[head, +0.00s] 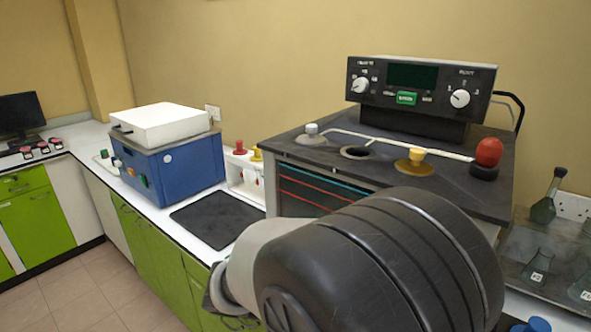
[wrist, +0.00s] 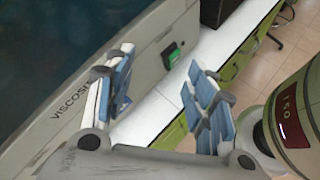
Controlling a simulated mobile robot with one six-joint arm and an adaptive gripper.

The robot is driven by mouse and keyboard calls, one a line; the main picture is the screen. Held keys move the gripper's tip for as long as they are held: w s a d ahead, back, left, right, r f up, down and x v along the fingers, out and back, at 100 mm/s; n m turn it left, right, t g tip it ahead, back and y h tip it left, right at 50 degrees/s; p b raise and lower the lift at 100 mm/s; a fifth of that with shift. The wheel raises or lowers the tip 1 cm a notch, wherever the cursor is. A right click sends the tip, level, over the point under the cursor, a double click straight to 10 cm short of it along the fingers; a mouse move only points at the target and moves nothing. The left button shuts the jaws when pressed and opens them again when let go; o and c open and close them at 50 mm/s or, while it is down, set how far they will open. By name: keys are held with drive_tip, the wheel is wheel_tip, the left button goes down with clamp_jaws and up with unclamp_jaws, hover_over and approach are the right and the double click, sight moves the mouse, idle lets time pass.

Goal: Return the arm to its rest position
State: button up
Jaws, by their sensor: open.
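My gripper (wrist: 160,84) shows in the wrist view with its two blue-padded fingers spread apart and nothing between them. It is beside the grey casing (wrist: 95,110) of a machine marked "VISCOS", over or near the white bench edge. I cannot tell if the fingers touch the casing. In the head view my arm fills the lower middle and right, bent across the front of the black-topped apparatus (head: 330,185). The gripper's fingers cannot be made out there.
A blue machine with a white lid (head: 175,165) and a dark mat (head: 217,218) are on the bench left of my arm. Glass flasks (head: 545,208) stand on the right. Floor (head: 85,285) is open at left.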

drive_tip(key=s+d+r+m+t+y, duration=0.1)
drive_tip(key=s+d+r+m+y, duration=0.1)
drive_tip(key=s+m+y, duration=0.3)
drive_tip(key=s+d+r+m+y, duration=0.2)
drive_tip(key=s+r+m+y, duration=0.2)
drive_tip(key=s+m, duration=0.6)
drive_tip(key=s+y, duration=0.2)
drive_tip(key=s, duration=0.1)
drive_tip(key=shift+r+m+t, duration=0.3)
drive_tip(key=shift+t, duration=0.1)
